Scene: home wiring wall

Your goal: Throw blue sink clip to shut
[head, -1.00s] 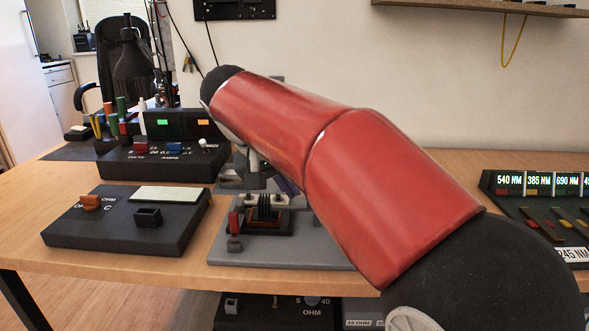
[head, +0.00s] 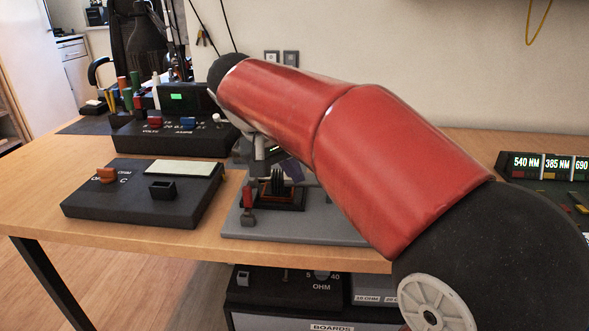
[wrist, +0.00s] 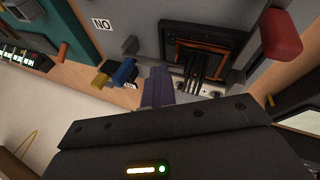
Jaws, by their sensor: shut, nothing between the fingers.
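In the head view my red arm seems to hide the blue clip; a purple-blue piece (head: 293,172) shows just below the arm. My gripper (head: 274,184) points down over a grey board (head: 300,229), above a dark square part with a brown frame (head: 278,204). In the wrist view my gripper's fingers (wrist: 195,68) are closed together, empty, and to the right of the blue clip. Whether they touch anything is unclear.
A red-handled lever (head: 248,198) stands left of the fingers and shows large in the wrist view (wrist: 282,33). A black box with an orange knob (head: 145,192) lies left. Meters stand behind it. A number display (head: 545,165) is at right.

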